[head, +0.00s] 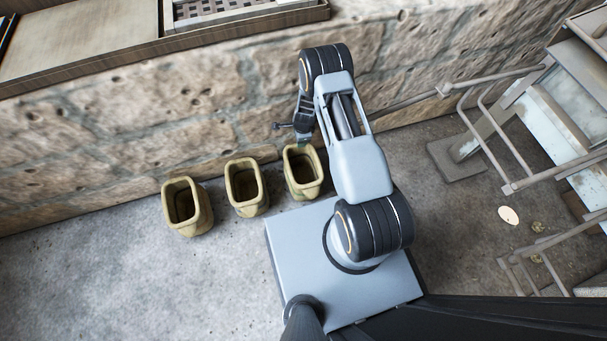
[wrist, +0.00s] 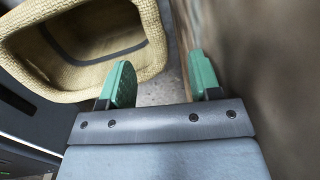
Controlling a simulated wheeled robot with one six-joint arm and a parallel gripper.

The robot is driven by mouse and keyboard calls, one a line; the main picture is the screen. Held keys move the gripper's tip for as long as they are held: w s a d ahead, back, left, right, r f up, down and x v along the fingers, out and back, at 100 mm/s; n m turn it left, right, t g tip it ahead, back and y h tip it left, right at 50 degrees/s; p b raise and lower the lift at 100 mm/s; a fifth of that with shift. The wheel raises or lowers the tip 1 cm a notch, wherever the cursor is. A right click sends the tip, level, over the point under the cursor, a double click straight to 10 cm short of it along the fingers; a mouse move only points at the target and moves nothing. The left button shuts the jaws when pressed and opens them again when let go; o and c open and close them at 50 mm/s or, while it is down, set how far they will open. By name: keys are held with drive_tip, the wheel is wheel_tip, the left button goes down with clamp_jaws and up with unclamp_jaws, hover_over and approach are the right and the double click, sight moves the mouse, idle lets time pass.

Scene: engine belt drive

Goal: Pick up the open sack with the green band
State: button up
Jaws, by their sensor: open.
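Three open tan sacks stand upright in a row on the floor along the stone wall in the head view: a left one (head: 202,217), a middle one (head: 248,206) and a right one (head: 306,187). I cannot make out a green band on any of them. My gripper (head: 303,139) is at the back of the right sack, near the wall. In the wrist view my gripper (wrist: 160,74) is open, with green fingertips. A woven, empty-looking sack (wrist: 108,44) is at upper left; the left fingertip overlaps its rim. I cannot tell whether they touch.
The stone wall (head: 130,135) runs close behind the sacks and fills the right of the wrist view. A wooden-edged shelf (head: 90,45) is at upper left. Metal rails (head: 495,150) and a pale machine stand at right. The floor (head: 90,270) at left is clear.

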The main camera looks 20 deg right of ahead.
drive_tip(key=f, duration=0.1)
drive_tip(key=f+b, duration=0.1)
drive_tip(key=f, duration=0.1)
drive_tip(key=f+b, duration=0.1)
drive_tip(key=f, duration=0.1)
drive_tip(key=shift+w+a, duration=0.2)
drive_tip(key=shift+a, duration=0.05)
drive_tip(key=shift+r, duration=0.1)
drive_tip(key=shift+c, duration=0.4)
clamp_jaws()
